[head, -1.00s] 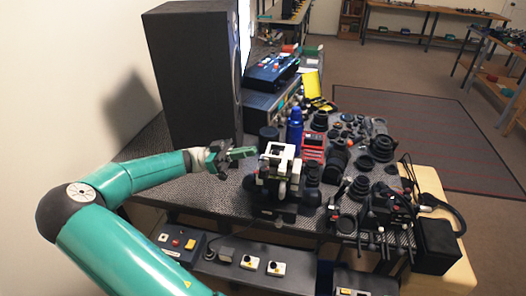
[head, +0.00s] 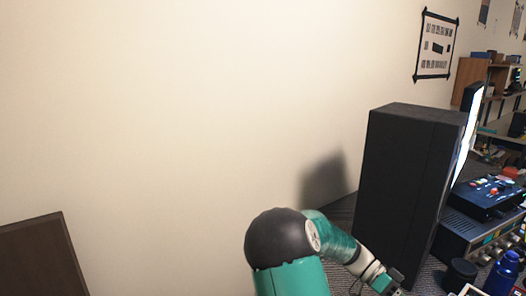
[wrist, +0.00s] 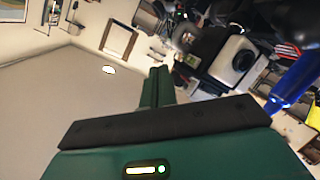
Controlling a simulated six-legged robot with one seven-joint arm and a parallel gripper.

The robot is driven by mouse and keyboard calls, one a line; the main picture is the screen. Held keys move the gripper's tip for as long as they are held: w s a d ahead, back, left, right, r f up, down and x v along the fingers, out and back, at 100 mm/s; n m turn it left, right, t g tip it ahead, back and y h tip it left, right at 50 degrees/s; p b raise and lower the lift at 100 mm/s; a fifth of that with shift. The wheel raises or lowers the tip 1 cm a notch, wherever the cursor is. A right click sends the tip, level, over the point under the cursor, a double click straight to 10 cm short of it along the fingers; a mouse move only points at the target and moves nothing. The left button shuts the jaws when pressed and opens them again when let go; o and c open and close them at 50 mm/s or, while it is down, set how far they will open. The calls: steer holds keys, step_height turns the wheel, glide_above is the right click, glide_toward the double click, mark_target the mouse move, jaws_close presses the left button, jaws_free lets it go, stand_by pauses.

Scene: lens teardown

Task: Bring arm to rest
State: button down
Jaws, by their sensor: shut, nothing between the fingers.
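My arm's green upper link and dark elbow rise from the bottom middle of the head view. The forearm slopes down to the right. My gripper (head: 392,288) is partly cut off by the bottom edge, in front of the black speaker (head: 405,185). In the wrist view my gripper's green fingers (wrist: 158,86) are together with nothing between them. Past them a white device with a dark round lens (wrist: 240,60) and a blue bottle (wrist: 296,82) show apart from the fingers.
A control box with buttons (head: 490,196) sits on a grey amplifier (head: 485,238) right of the speaker. A dark cylinder (head: 460,273) and the blue bottle (head: 503,272) stand in front. A brown panel (head: 40,258) is at lower left. Bare wall fills the left and middle.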

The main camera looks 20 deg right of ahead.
steer(key=w+a+n+t+y, duration=0.1)
steer(key=w+a+n+t, duration=0.2)
steer(key=a+n+t, duration=0.4)
steer(key=w+a+n+t+y, duration=0.1)
steer(key=w+a+n+t, duration=0.2)
steer(key=a, duration=0.6)
steer(key=s+a+r+n+t+y, duration=0.1)
steer(key=a+r+n+t, duration=0.4)
steer(key=a+n, duration=0.2)
steer(key=s+a+r+n+t+y, duration=0.1)
steer(key=a+r+n+t, duration=0.4)
steer(key=a, duration=0.7)
steer(key=shift+s+r+n+y, duration=0.35)
steer(key=shift+r+n, duration=0.3)
steer(key=shift+n, duration=0.35)
steer(key=shift+s, duration=0.1)
